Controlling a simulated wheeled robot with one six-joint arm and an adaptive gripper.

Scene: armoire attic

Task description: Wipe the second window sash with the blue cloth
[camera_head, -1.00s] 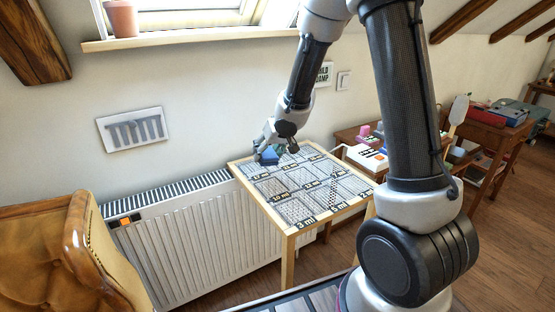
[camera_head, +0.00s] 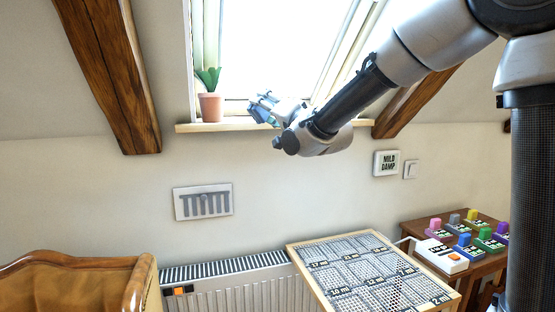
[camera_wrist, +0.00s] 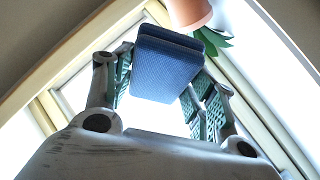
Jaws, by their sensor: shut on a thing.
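The blue cloth (camera_wrist: 168,65) is a thick folded pad between the two fingers of my gripper (camera_wrist: 155,85) in the wrist view. My gripper (camera_head: 264,108) is shut on it in front of the lower part of the window (camera_head: 275,50), just above the sill. In the head view the cloth is hard to make out among the fingers. The window is a bright pane in a pale frame. Only one window shows, and I cannot tell which sash it is. I cannot tell whether the cloth touches the window.
A terracotta pot (camera_head: 211,106) with a green plant stands on the wooden sill (camera_head: 190,127), left of my gripper; the pot also shows in the wrist view (camera_wrist: 188,12). Below are a gridded table (camera_head: 430,303), a radiator (camera_head: 265,291) and a chair (camera_head: 80,268). A beam (camera_head: 125,85) slopes at left.

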